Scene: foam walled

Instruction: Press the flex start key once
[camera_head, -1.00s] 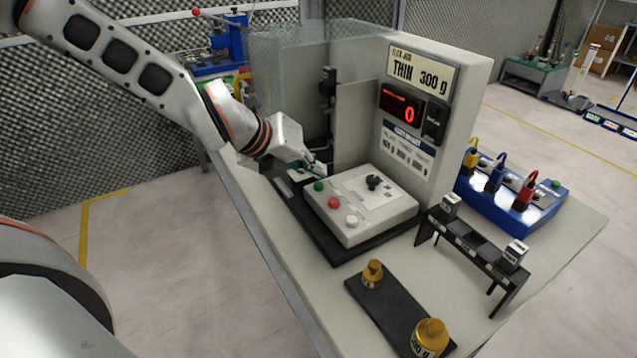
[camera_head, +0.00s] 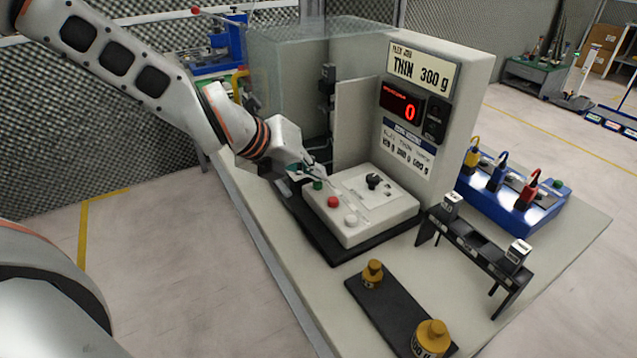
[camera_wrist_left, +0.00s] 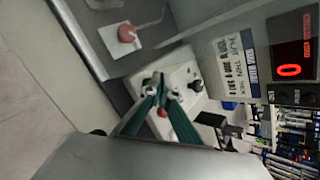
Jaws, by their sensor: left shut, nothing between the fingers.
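The pale control box (camera_head: 388,207) stands on a black base on the bench. Its front edge carries a green button (camera_head: 318,184), a red button (camera_head: 334,202) and a white button (camera_head: 351,221); a black knob (camera_head: 373,181) sits behind them. I cannot read which key is marked flex start. My left gripper (camera_head: 322,177) is shut and empty, its tips right by the green button; I cannot tell whether they touch it. In the left wrist view, the shut fingers (camera_wrist_left: 158,84) lie over the box and hide the green button. My right gripper is not in view.
The tester's tall panel (camera_head: 455,110) shows "THIN 300 g" and a red 0. A clear guard (camera_head: 285,65) stands behind my gripper.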

